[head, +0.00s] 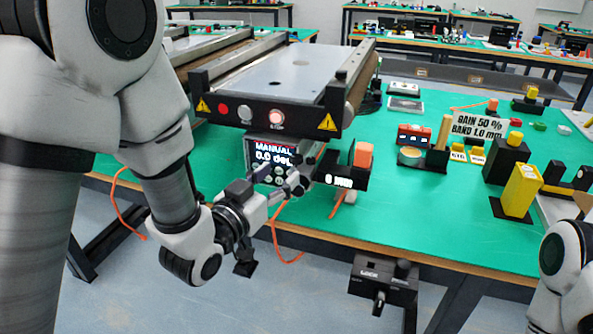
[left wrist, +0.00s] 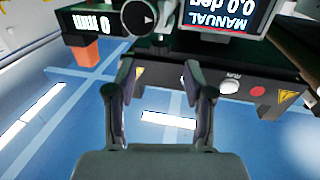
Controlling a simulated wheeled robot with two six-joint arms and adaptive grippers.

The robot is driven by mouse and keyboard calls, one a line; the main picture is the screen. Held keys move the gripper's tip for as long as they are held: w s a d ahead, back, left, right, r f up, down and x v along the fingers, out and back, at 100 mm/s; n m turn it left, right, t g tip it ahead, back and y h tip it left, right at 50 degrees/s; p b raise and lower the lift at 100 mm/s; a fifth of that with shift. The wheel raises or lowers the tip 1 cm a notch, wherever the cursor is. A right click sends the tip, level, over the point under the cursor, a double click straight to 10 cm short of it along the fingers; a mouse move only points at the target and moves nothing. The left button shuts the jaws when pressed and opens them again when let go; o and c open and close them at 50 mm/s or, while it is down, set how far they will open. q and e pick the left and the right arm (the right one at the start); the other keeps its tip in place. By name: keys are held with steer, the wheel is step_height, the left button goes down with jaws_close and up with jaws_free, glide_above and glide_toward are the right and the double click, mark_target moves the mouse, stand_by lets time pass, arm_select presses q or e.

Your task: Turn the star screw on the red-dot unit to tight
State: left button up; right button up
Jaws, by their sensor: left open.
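The unit with a red dot is a mini conveyor (head: 285,84); the dot (head: 222,108) is on its dark front panel. The dot also shows in the left wrist view (left wrist: 257,91). A screen (head: 268,156) below reads MANUAL and about 0.0 deg. A round dark knob with a white pointer (left wrist: 139,18) sits between this screen and a 0 mm readout (left wrist: 92,23) in the wrist view; I cannot tell whether it is the star screw. My left gripper (head: 290,180) is open and empty in front of the screen. My right gripper is out of view.
An orange block (head: 362,156) stands beside the readout. A box marked LOCK (head: 383,283) with a handle hangs at the table's front edge. A yellow block (head: 520,190) and several small parts stand right on the green table (head: 415,208). Orange cables (head: 287,250) hang below.

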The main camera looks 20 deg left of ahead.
mark_target(293, 160)
arm_select(q)
steer(key=x, duration=0.3)
steer(key=p+x, duration=0.1)
steer(key=x, duration=0.3)
steer(key=shift+w+r, duration=0.2)
steer(key=shift+r, duration=0.05)
steer(key=shift+w, duration=0.1)
steer(key=shift+f, duration=0.1)
jaws_close()
